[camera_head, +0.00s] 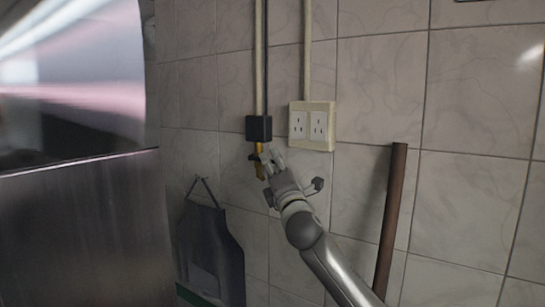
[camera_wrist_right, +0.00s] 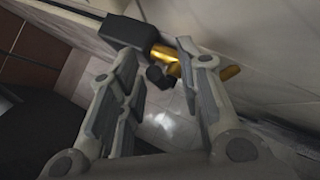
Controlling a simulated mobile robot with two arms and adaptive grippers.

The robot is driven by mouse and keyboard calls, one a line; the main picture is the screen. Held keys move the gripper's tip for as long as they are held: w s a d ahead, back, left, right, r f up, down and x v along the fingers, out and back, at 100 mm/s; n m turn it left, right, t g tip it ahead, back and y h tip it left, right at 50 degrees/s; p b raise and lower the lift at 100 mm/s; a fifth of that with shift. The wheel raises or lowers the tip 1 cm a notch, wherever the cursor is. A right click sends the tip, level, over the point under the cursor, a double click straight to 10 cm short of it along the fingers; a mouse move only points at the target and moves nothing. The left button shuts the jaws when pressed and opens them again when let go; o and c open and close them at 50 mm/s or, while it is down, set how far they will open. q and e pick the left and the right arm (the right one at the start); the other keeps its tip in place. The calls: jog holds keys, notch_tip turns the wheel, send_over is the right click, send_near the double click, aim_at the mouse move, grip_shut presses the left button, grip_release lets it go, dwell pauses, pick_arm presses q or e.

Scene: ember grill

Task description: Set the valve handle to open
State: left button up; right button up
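A yellow brass-coloured valve (camera_head: 259,172) hangs below a black box (camera_head: 259,128) on the tiled wall. In the right wrist view the brass part (camera_wrist_right: 163,54) extends from the black box (camera_wrist_right: 129,33), and a small dark piece (camera_wrist_right: 158,77) sits just below it. I cannot tell clearly which part is the handle or how it is set. My right gripper (camera_head: 266,161) is at the valve, partly covering it. In the right wrist view its fingers (camera_wrist_right: 165,65) are apart, with the valve showing between and behind them; contact is unclear. My left gripper is out of view.
A double power socket (camera_head: 313,125) is on the wall right of the black box. Pipes (camera_head: 307,50) run up the wall. A dark apron (camera_head: 208,250) hangs at lower left, beside a large metal panel (camera_head: 85,225). A brown pole (camera_head: 391,215) leans at right.

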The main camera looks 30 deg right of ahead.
jog(key=shift+w+r, duration=0.3)
jog(key=shift+w+d, duration=0.1)
jog(key=shift+f, duration=0.1)
jog(key=shift+c, duration=0.9)
jog(key=c, duration=0.4)
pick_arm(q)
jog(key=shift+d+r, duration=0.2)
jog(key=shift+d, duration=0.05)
pick_arm(e)
grip_shut()
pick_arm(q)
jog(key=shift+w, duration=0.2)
